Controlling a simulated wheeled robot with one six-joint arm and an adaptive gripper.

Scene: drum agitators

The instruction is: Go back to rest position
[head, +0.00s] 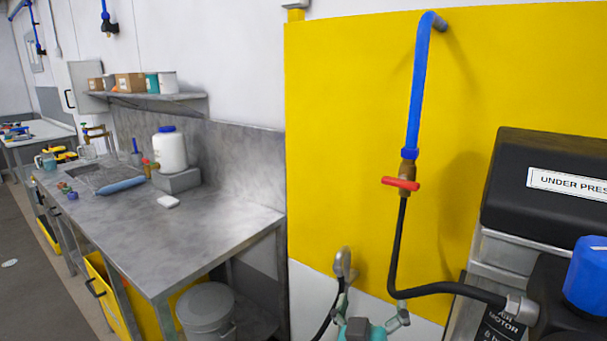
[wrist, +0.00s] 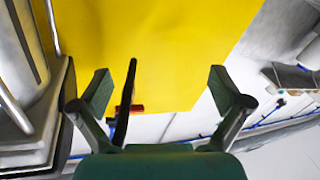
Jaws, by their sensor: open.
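My gripper (wrist: 160,88) is open and empty, its two green-padded fingers spread wide in the wrist view. Its teal and grey top also shows low in the head view (head: 372,303), in front of the wall and below the yellow panel (head: 340,120). In the wrist view a black hose (wrist: 131,80) shows between the fingers, nearer the left one. I cannot tell its depth from the fingers. The red valve handle (wrist: 137,108) shows behind it. In the head view the same red handle (head: 401,184) sits on a brass valve under a blue pipe.
At the right stands a dark machine (head: 545,200) with a blue cap (head: 588,275). The black hose (head: 396,250) runs from the valve to its fitting. A steel bench (head: 200,225) is at the left, with a grey bin (head: 207,308) below it.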

